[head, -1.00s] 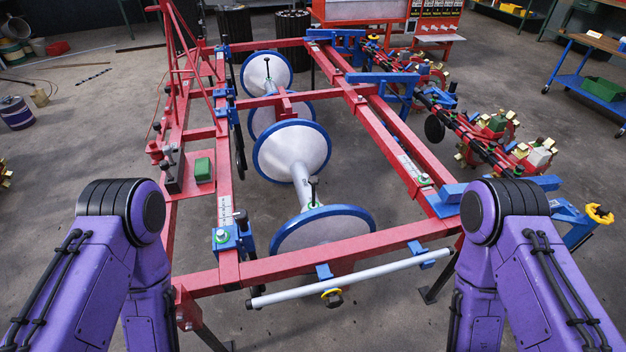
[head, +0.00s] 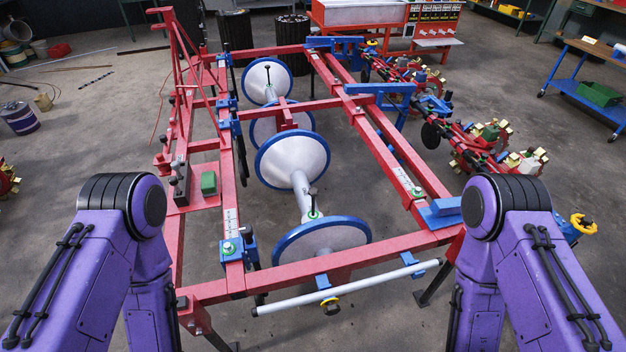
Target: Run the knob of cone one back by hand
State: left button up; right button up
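The white cones with blue rims stand in a row inside the red frame (head: 300,268). The nearest cone (head: 335,240) has a black upright handle with a green base (head: 313,213) on top. A second large cone (head: 293,158) faces it, joined by a white shaft. Two further cones sit behind, the far one (head: 258,83) with its own black upright handle (head: 267,75). No number shows, so I cannot tell which is cone one.
Another yellow knob (head: 583,223) sticks out at the right of the frame. Planter units with brass-coloured parts (head: 500,150) line the right side. A blue cart (head: 590,85) stands at the far right.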

aim_at(313, 192)
jog(key=z, duration=0.4)
jog(key=i, duration=0.8)
jog(key=z, duration=0.8)
